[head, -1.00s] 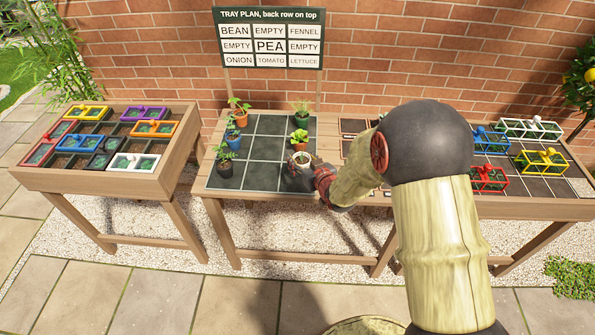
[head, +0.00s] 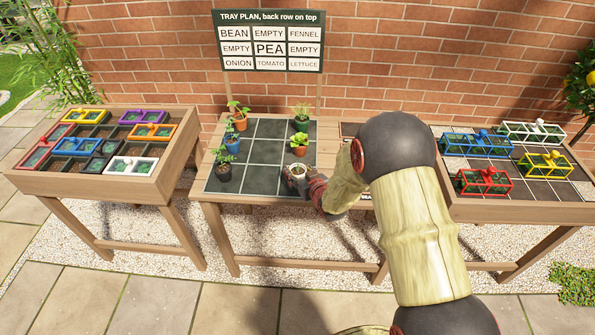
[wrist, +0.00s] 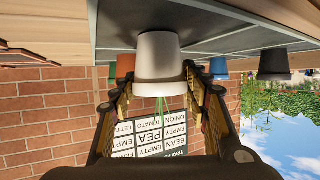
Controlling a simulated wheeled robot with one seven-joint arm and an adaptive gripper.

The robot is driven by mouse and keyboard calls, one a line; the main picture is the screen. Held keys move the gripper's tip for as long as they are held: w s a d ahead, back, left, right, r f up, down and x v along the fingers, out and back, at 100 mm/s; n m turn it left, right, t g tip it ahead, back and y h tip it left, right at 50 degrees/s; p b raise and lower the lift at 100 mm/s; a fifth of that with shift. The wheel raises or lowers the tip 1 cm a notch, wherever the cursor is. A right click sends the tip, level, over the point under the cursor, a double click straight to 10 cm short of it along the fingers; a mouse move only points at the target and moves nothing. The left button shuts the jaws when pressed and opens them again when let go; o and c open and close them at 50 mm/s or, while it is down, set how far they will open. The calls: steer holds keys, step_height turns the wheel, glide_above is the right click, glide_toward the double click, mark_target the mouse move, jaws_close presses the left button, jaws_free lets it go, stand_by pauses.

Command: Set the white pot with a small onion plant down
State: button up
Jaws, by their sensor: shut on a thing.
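The white pot (head: 296,185) is at the front right of the dark gridded tray (head: 258,184). My gripper (head: 309,184) is shut on it from the right side. In the wrist view, which is upside down, the white pot (wrist: 158,58) sits between my two fingers (wrist: 158,78). Thin green leaves (wrist: 161,106) of its onion plant show past its rim. The pot's base is at or very close to the tray surface; I cannot tell whether it touches. The pot looks upright.
A black pot (head: 223,173), a blue pot (head: 232,146) and an orange pot (head: 240,124) line the tray's left side. The middle column is clear.

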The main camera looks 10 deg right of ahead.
steer(key=o, duration=1.2)
steer(key=shift+f, duration=0.15)
steer(key=shift+o, duration=0.2)
steer(key=shift+s+r, duration=0.2)
steer(key=shift+r, duration=0.1)
steer(key=p+v, duration=0.3)
steer(key=v, duration=0.8)
steer(key=s+d+r+g+h, duration=0.1)
steer(key=s+r, duration=0.2)
steer(key=r, duration=0.3)
steer(key=s+r+m+g+h, duration=0.1)
steer(key=s+r, duration=0.1)
steer(key=r, duration=0.3)
steer(key=s+d+r+g+h, duration=0.1)
steer(key=s+r+g, duration=0.15)
steer(key=r, duration=0.35)
steer(key=s+a+r+g, duration=0.1)
steer(key=s+r, duration=0.2)
steer(key=s, duration=0.8)
steer(key=s+a+r+g, duration=0.2)
steer(key=s+r, duration=0.2)
steer(key=s, duration=0.8)
steer(key=shift+a+r+m+y, duration=0.3)
steer(key=shift+a+m+y, duration=0.05)
steer(key=shift+m+y, duration=0.05)
